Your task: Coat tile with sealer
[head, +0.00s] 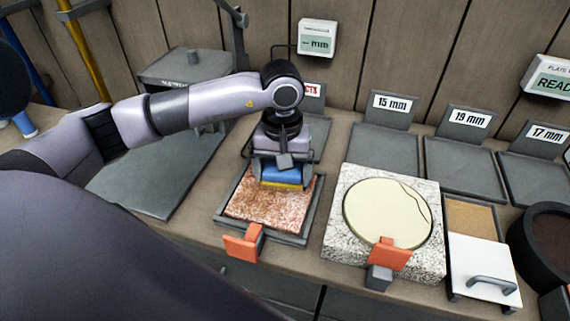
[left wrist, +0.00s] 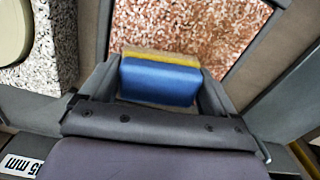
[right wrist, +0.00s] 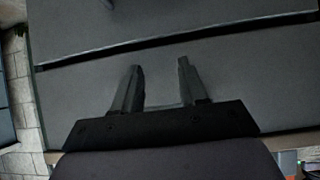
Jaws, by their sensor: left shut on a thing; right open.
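A reddish-brown speckled tile (head: 262,211) lies in a dark grey framed tray on the counter, with an orange clamp (head: 243,242) at its front edge. My left gripper (head: 281,176) is shut on a blue block with a yellow lower edge (head: 284,174), over the back part of the tile. The left wrist view shows the blue block (left wrist: 158,82) between the fingers and the tile (left wrist: 190,30) beyond it. I cannot tell whether the yellow edge touches the tile. My right gripper (right wrist: 160,82) is open and empty in the right wrist view, in front of plain grey panels.
A speckled slab (head: 344,252) with a round cream disc (head: 388,212) stands right of the tile, with another orange clamp (head: 389,256). Further right are a white-lidded box (head: 483,268) and a dark round pot (head: 545,240). Grey trays labelled 15 mm (head: 385,148), 19 mm and 17 mm line the back.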

